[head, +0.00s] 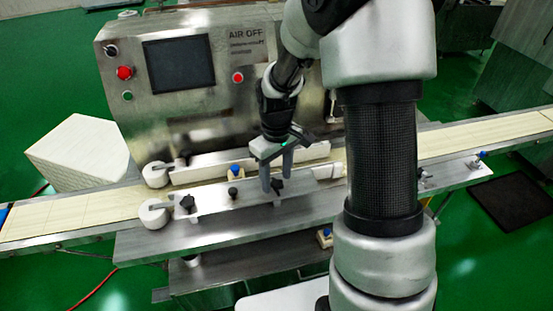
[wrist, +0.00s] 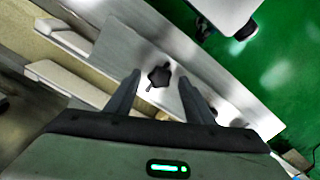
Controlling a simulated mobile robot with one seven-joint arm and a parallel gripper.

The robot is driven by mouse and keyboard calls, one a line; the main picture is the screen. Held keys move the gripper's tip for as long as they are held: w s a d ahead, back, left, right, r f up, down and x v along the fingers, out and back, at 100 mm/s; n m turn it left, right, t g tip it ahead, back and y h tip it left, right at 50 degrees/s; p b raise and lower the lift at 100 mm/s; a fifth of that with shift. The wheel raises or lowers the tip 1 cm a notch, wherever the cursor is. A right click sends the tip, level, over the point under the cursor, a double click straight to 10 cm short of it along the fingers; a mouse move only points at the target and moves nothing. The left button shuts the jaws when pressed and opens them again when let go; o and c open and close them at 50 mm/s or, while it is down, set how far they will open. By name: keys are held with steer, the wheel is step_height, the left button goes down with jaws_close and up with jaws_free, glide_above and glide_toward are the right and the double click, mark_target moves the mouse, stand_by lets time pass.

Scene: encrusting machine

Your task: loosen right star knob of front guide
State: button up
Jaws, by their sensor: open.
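The right star knob (head: 278,186) of the front guide is small, black and lobed. In the wrist view the star knob (wrist: 158,75) shows whole between my two fingertips, with a gap on each side. My gripper (head: 277,183) is open and empty, pointing down over the right part of the front guide (head: 225,194). Its fingertips (wrist: 160,80) also show in the wrist view. How far they are above the knob is hard to tell. The left star knob (head: 187,203) sits near the guide's left end.
A rear guide (head: 205,167) runs behind the front one along the pale conveyor belt (head: 80,210). The machine's control panel (head: 180,65) rises behind. A steel ledge (head: 165,243) lies in front.

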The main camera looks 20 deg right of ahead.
mark_target(277, 183)
step_height(277, 183, up, 17)
steer(key=p, duration=0.2)
stand_by(0.4)
steer(key=s+r+m+t+p, duration=0.5)
steer(key=s+r+p, duration=0.3)
steer(key=s+r, duration=0.8)
steer(key=shift+s+r+m+t, duration=0.3)
steer(key=shift+s, duration=0.85)
